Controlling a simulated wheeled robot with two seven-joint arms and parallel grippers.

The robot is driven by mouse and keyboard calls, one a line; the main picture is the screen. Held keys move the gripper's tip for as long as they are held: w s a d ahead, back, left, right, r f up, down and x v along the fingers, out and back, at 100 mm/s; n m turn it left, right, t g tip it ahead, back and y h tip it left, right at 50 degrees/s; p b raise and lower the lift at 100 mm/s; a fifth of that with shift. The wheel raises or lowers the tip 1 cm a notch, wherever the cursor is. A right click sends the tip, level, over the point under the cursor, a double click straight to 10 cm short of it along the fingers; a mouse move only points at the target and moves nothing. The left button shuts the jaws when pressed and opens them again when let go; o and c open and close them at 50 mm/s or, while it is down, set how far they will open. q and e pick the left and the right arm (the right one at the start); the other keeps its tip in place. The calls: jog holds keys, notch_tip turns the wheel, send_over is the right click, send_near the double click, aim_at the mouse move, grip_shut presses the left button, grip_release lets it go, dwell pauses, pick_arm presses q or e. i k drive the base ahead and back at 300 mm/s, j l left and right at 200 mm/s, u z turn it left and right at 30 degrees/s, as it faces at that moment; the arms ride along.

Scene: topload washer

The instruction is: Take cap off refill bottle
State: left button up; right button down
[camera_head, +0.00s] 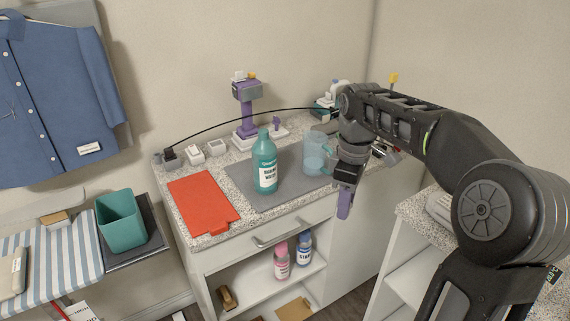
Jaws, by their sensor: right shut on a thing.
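The teal bottle (265,166) with a white label stands upright on a grey mat (243,196) on the speckled counter. Its top is teal and rounded; I cannot tell whether that is a separate cap. My right gripper (345,200) points down over the counter's front right edge, to the right of the bottle and well apart from it. It is shut on a purple thing that hangs below it; its kind is unclear. A clear jug (317,152) stands on the mat between the bottle and my gripper, close to the gripper. My left gripper is out of view.
A red board (201,204) lies left of the mat. A purple stand (247,112) and small white items are behind the bottle. Pink (281,262) and blue (304,248) bottles stand on the shelf below. A teal bin (121,222) is at the left.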

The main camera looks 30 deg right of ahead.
aim_at(264, 151)
jog(key=i, duration=1)
